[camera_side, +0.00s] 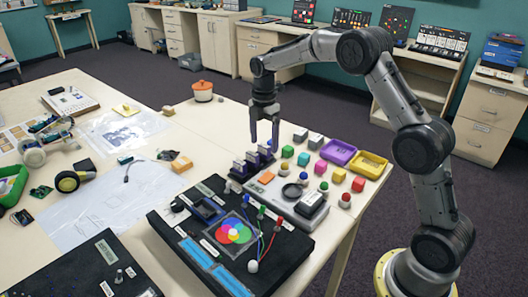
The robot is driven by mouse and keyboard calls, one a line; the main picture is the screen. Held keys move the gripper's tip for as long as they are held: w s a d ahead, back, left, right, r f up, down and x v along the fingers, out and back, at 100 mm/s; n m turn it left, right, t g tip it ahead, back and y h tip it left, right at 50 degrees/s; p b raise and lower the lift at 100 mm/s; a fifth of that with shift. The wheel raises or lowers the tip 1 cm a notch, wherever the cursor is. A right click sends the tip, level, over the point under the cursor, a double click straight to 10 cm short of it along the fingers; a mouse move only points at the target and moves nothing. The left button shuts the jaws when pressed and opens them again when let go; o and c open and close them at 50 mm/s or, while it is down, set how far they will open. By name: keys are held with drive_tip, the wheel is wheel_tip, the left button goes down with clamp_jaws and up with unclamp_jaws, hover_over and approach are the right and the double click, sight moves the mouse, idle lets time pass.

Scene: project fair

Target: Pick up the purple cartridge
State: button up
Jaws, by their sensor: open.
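A short row of dark purple cartridge-like pieces with pale faces (240,170) stands upright near the middle of the table, at the back edge of a grey device. I cannot tell which one is the purple cartridge, or whether they are separate pieces. My gripper (263,146) points straight down at the right, far end of this row. Its two fingers are apart, with the tips close to the farthest piece. The fingers partly hide that piece, and I cannot tell whether they touch it.
A grey device (266,190) and a black panel with coloured circles and wires (190,262) lie in front. Several coloured blocks and knobs, a purple tray (325,150) and a yellow tray (384,161) crowd the right. An orange pot (203,94) stands at the back.

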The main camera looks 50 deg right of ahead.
drive_tip(key=shift+f, duration=0.45)
clamp_jaws()
